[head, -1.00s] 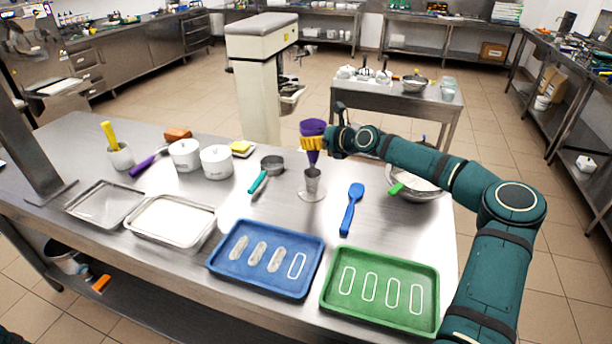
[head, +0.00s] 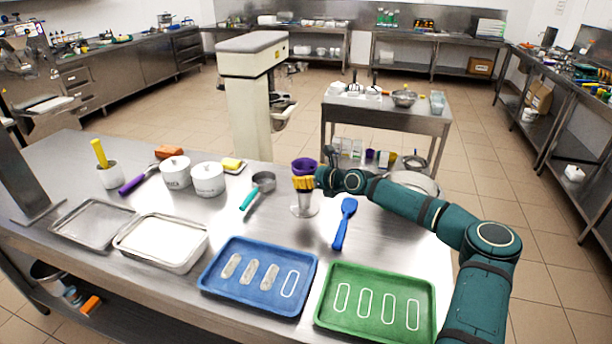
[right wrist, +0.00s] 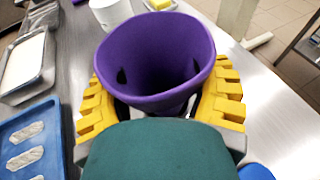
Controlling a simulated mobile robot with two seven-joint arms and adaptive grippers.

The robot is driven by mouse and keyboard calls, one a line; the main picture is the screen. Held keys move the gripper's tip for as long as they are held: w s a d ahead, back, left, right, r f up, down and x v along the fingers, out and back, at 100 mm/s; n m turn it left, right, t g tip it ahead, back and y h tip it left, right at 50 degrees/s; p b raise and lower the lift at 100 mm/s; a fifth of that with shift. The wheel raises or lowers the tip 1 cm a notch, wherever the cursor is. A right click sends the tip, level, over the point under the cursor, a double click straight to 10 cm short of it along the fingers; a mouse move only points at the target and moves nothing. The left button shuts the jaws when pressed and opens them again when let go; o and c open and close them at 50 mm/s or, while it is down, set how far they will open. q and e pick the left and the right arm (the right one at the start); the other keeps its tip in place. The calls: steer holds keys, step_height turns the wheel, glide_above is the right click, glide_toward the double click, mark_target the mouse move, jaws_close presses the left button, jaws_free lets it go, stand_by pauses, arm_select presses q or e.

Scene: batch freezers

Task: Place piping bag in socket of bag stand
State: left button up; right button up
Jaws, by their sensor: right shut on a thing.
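A purple piping bag (head: 304,166) stands upright with its wide mouth up. My right gripper (head: 304,183) is shut around it with yellow fingers. In the right wrist view the open mouth of the piping bag (right wrist: 155,55) faces up between the yellow fingers of the right gripper (right wrist: 160,100). The metal bag stand (head: 305,209) is directly below the fingers, and the bag's lower part is at or inside its socket. The fingers hide the tip, so I cannot tell how deep it sits. My left gripper is not in view.
A blue tray (head: 211,283) with several marked slots and a green tray (head: 427,325) are at the front. A metal bowl (head: 425,182) is behind my right arm.

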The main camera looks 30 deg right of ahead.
steer(key=o, duration=1.3)
steer(key=shift+f, duration=0.1)
steer(key=shift+s+r, duration=0.1)
steer(key=shift+r, duration=0.2)
steer(key=p+v, duration=0.1)
steer(key=v, duration=1.1)
steer(key=shift+f, duration=0.15)
